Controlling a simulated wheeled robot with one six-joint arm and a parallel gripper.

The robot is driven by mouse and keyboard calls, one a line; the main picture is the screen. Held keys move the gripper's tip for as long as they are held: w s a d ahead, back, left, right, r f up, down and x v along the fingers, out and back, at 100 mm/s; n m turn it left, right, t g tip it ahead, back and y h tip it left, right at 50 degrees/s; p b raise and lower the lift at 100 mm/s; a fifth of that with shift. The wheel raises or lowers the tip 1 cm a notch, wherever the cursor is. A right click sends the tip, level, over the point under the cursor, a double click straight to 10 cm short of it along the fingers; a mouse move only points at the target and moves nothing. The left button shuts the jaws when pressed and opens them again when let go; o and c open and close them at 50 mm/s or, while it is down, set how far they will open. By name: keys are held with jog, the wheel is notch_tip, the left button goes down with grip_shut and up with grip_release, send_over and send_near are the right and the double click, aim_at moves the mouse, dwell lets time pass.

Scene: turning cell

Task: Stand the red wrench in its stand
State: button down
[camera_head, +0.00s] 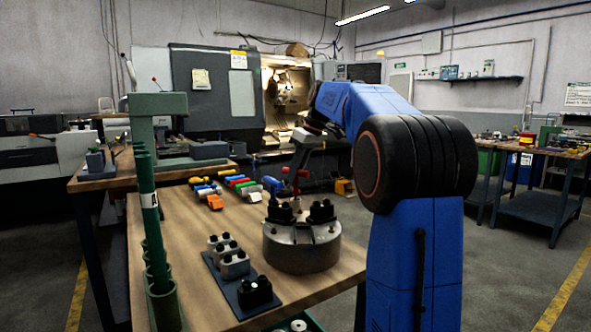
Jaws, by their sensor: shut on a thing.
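My gripper (299,170) hangs down from the blue arm above the back of the round metal chuck on the wooden table. It is shut on the red wrench (303,173), whose red part shows at the fingertips. Its lower end points down behind or over the chuck, and I cannot tell whether it touches anything. A blue-handled tool (271,186) stands just left of it, at the back left of the chuck. I cannot make out the wrench's stand clearly; the chuck and its jaws hide the area behind.
The grey chuck (301,252) with black jaws fills the table's middle. A dark plate with jaw blocks (235,264) lies left of it. Coloured tools (240,183) lie at the back. Green upright tubes (149,215) stand at the left edge. Bare wood (175,215) shows at left.

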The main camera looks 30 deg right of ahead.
jog(key=shift+f, duration=0.2)
jog(key=c, duration=1.6)
grip_release()
jog(key=shift+o, duration=0.2)
jog(key=shift+r, duration=0.1)
jog(key=v, duration=1.7)
jog(key=shift+a+r, duration=0.1)
jog(key=shift+r, duration=0.05)
